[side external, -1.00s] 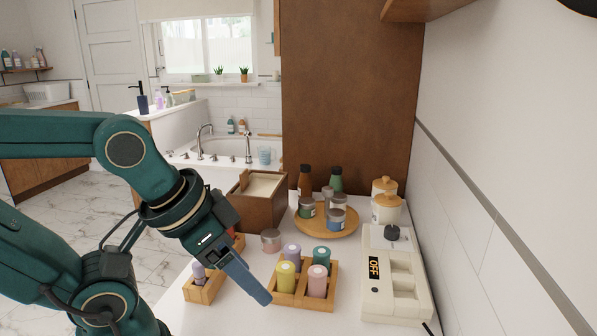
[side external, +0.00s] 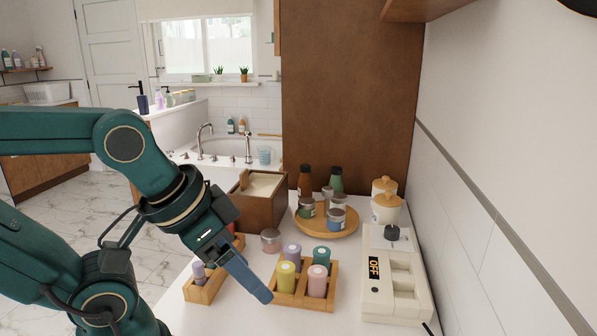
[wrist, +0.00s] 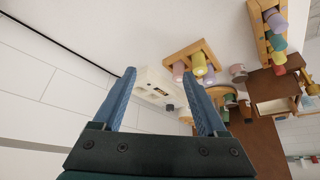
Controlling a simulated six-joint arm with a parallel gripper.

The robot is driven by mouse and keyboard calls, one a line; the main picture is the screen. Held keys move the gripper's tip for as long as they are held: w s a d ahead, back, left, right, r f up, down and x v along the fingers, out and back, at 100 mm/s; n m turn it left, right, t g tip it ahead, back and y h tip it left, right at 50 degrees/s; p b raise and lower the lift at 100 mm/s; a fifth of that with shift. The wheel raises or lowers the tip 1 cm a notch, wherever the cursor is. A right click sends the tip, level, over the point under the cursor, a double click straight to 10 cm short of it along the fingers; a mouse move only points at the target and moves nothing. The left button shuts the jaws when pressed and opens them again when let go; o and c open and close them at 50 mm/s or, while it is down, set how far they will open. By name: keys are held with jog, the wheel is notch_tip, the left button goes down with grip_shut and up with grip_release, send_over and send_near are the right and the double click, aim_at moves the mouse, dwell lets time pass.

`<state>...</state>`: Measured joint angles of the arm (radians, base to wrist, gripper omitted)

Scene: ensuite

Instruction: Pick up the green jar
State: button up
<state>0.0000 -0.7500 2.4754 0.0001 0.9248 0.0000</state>
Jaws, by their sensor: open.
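A small clear jar with green contents and a grey lid, the green jar (side external: 306,208), stands on the left side of a round wooden tray (side external: 322,233) in the side external view. A blue jar (side external: 337,219) and another lidded jar (side external: 327,193) stand close beside it. My gripper (side external: 264,298) is nearer the camera, beside the wooden candle rack and well apart from the green jar. In the wrist view my gripper (wrist: 160,82) is open, with nothing between its blue fingers. The round tray is partly hidden there behind the right finger, and I cannot make out the green jar clearly.
A wooden rack (side external: 275,299) holds yellow, pink, purple and teal rolls. A smaller rack (side external: 205,291) and a pink jar (side external: 271,240) are to the left. A wooden box (side external: 259,211), tall bottles (side external: 305,180) and a cream device (side external: 396,287) surround the tray.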

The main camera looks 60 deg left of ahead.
notch_tip(320, 180, up, 4)
jog(key=n+t+y, duration=0.5)
jog(key=n+y, duration=0.2)
send_over(304, 204)
jog(key=s, duration=0.2)
jog(key=f, duration=0.5)
jog(key=d+f, duration=0.1)
jog(key=f, duration=0.9)
jog(key=shift+d+f, duration=0.1)
jog(key=shift+d, duration=0.05)
jog(key=shift+x, duration=2.6)
jog(key=c, duration=1.2)
